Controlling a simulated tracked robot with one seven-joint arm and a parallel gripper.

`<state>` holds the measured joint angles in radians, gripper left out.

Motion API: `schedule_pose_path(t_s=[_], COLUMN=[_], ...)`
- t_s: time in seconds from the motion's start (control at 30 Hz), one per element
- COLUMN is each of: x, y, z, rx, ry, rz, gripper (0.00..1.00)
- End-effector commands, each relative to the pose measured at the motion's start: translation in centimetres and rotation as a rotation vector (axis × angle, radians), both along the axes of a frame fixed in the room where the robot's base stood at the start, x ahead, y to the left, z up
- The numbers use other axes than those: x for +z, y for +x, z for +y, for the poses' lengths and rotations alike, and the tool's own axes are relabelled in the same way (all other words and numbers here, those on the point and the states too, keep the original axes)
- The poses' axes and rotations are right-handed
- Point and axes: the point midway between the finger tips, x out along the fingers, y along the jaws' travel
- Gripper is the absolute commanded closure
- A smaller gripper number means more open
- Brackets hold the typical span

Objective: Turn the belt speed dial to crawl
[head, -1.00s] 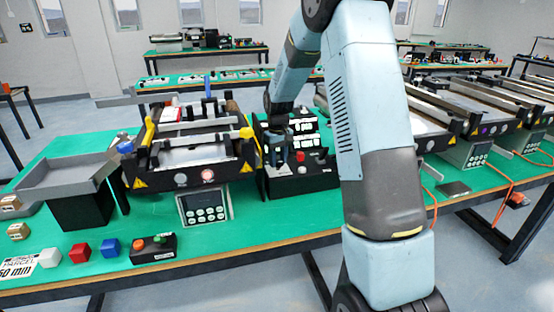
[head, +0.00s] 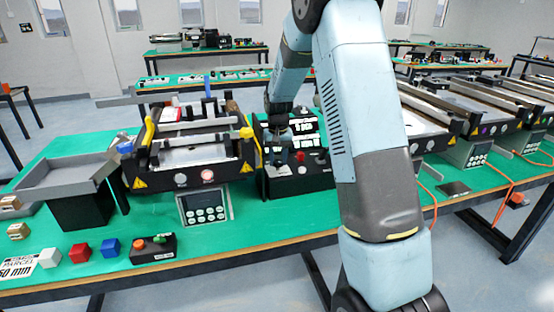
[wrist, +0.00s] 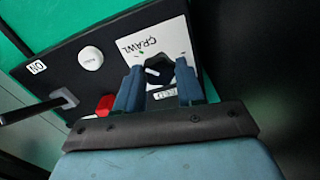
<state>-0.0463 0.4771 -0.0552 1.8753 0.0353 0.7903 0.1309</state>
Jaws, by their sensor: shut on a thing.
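The belt speed dial (wrist: 156,71) is a dark knob on a white plate marked CRAWL (wrist: 135,46) in the wrist view. A small green mark sits beside that word. My gripper (wrist: 159,66) has its two blue fingers on either side of the knob, closed on it. The direction of the knob's pointer is hard to tell. In the head view my gripper (head: 279,152) is low over the black control box (head: 300,183), and the dial is not clearly visible there.
A white button (wrist: 90,58), a red part (wrist: 104,104) and a grey lever (wrist: 62,98) are on the same box. The mini conveyor (head: 190,155) stands close on the left. A red cube (head: 79,253) and a blue cube (head: 109,248) lie at the front left.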

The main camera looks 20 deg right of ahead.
Motion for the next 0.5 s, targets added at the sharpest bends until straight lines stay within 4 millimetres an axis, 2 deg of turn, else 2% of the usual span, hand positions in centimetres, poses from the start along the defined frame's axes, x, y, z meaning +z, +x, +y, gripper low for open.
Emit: schedule_pose_path(t_s=[0.27, 0.3, 0.5], x=[0.07, 0.07, 0.03], y=[0.06, 0.06, 0.03], z=[0.01, 0.01, 0.02], rx=[0.0, 0.001, 0.001], ry=[0.001, 0.001, 0.0], rz=[-0.002, -0.002, -0.001], gripper=[0.92, 0.59, 0.4])
